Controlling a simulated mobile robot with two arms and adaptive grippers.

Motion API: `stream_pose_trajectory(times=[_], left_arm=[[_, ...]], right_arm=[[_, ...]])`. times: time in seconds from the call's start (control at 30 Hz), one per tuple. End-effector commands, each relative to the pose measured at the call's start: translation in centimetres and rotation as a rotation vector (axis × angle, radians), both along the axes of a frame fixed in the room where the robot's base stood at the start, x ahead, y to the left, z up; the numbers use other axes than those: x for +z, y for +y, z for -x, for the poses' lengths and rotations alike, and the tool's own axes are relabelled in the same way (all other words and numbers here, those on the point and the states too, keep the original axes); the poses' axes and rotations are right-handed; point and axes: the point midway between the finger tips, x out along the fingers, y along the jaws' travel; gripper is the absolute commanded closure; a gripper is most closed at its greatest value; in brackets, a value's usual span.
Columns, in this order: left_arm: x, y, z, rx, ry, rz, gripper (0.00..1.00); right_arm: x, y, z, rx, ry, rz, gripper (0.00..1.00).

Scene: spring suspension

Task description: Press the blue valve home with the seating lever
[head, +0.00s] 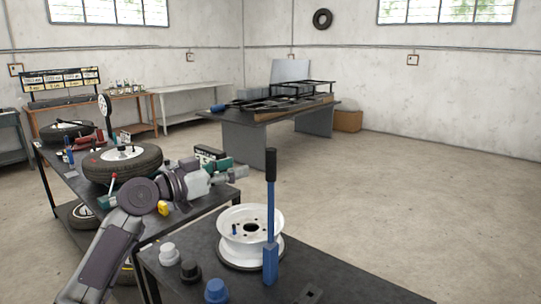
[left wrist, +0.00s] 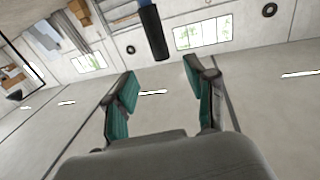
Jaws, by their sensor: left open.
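The seating lever (head: 270,225) stands upright at the front table, with a blue shaft and base and a black grip (head: 271,167) on top. A white wheel rim (head: 238,250) lies just behind and left of it. A small blue valve (head: 234,229) shows in the rim; how deep it sits I cannot tell. My left gripper (head: 238,173) is open and empty, left of the black grip and apart from it. In the left wrist view the black grip (left wrist: 153,35) shows beyond the open fingers (left wrist: 166,88). My right gripper is not in view.
Grey (head: 169,254), black (head: 190,271) and blue (head: 216,291) knob-like parts stand along the front table's left side. A tyre (head: 122,165) lies on the dark table at left. A bench with a black frame (head: 285,95) stands behind. The floor at right is clear.

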Motion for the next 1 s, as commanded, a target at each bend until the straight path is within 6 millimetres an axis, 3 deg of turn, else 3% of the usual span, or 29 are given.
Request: stream_pose_trajectory(times=[0.3,0.5,1.0], left_arm=[[0.4,-5.2,-4.6,-0.003,0.004,0.002,0.44],[0.2,-7.5,-6.8,-0.001,0.004,0.001,0.44],[-0.1,-8.6,-7.8,-0.001,0.001,-0.001,0.46]], right_arm=[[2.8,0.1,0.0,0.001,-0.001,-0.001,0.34],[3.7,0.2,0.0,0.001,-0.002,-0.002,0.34],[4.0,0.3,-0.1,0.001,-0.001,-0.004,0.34]])
